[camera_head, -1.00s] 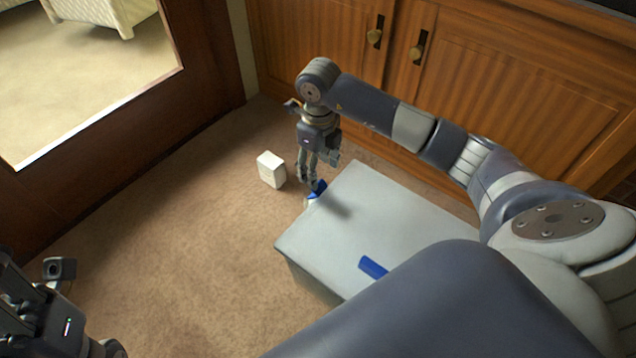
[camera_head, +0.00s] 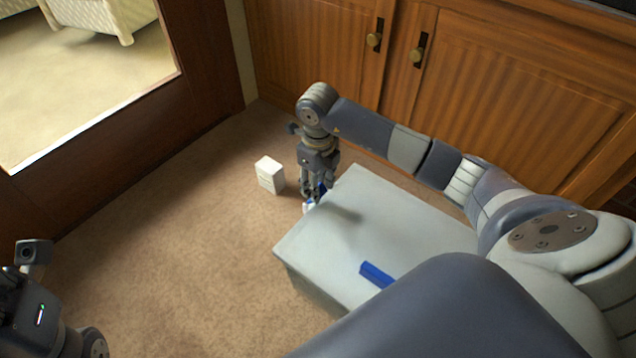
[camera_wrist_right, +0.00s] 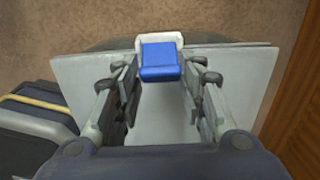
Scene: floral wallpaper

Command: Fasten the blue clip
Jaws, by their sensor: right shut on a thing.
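A grey-white box with a flat lid (camera_head: 345,235) stands on the carpet. A blue clip with a white part (camera_wrist_right: 158,61) is at the lid's far edge; it shows only in part in the head view (camera_head: 321,188). My right gripper (camera_head: 312,195) points down over that edge. In the wrist view its fingers (camera_wrist_right: 162,72) stand on both sides of the blue clip, shut on it. A second blue clip (camera_head: 377,274) is at the near side of the lid. My left gripper (camera_head: 35,310) is at the bottom left, away from the box, its fingertips not visible.
A small white block (camera_head: 269,175) stands on the carpet left of my right gripper. Wooden cupboard doors (camera_head: 510,90) rise behind the box. A dark wooden door frame (camera_head: 120,130) is at the left. The carpet (camera_head: 185,250) left of the box is clear.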

